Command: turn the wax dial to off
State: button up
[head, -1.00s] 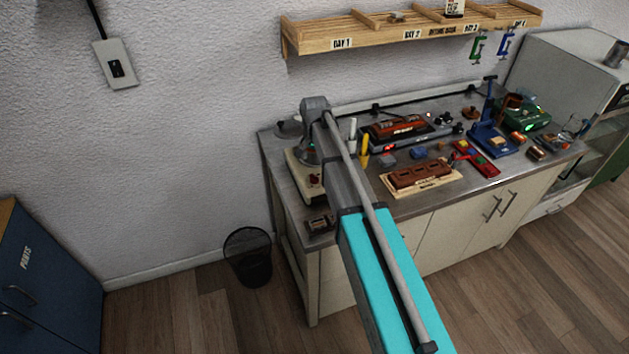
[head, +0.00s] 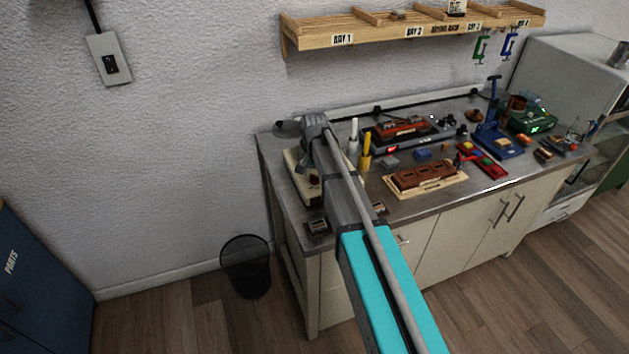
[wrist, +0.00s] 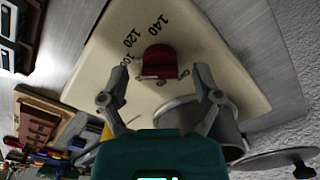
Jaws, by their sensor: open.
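The wax dial (wrist: 160,62) is a red knob on a cream panel (wrist: 200,30) printed with 100, 120 and 140. A small pale pointer shows along its lower edge in the wrist view. My gripper (wrist: 161,76) is open, with one finger on each side of the red knob and a visible gap on both sides. I cannot tell how far the fingertips are above the panel. In the head view the cream wax unit (head: 294,172) stands at the bench's left end. My arm hides much of it, including my fingers.
A grey metal pot (wrist: 178,112) stands close by my right finger, with a round lid (wrist: 275,162) beyond it. Yellow (head: 366,150) and white (head: 353,135) upright sticks stand right of my arm. A brown block on a board (head: 425,190) lies farther right.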

jog(key=shift+f, duration=0.3)
grip_shut()
dwell(0.5)
